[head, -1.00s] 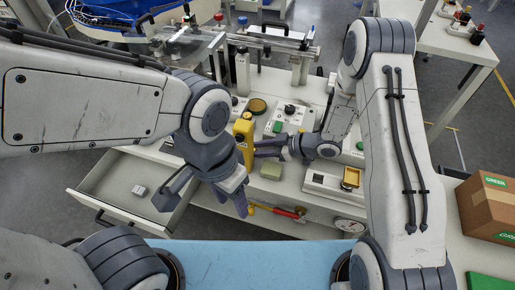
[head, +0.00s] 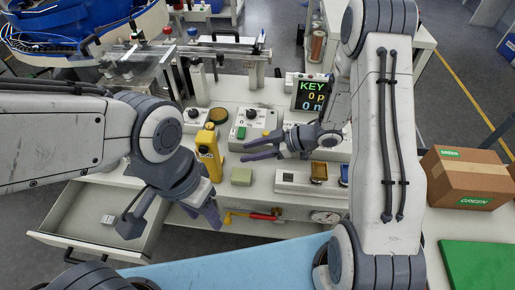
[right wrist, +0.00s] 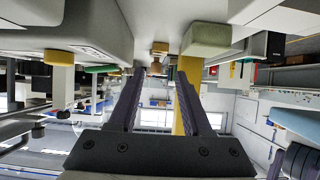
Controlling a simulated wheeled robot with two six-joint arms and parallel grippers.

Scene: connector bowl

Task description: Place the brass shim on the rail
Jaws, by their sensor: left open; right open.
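I cannot tell for sure which piece is the brass shim. A small brass-coloured block (head: 319,172) sits on a white unit at the right of the bench, and a round brass-coloured disc (head: 217,115) lies further back. A metal bar like a rail (head: 225,48) runs across the back of the bench. My right gripper (head: 245,149) is open and empty, above the bench and right of the yellow device (head: 208,152). Its spread fingers also show in the right wrist view (right wrist: 160,78). My left gripper (head: 168,224) is open and empty over the front edge, near the drawer.
An open drawer (head: 75,215) with a small pale piece sticks out at the front left. A greenish block (head: 242,176) and a switch box (head: 250,125) stand on the bench. A screen (head: 311,93) reads KEY. A cardboard box (head: 468,175) is at the right.

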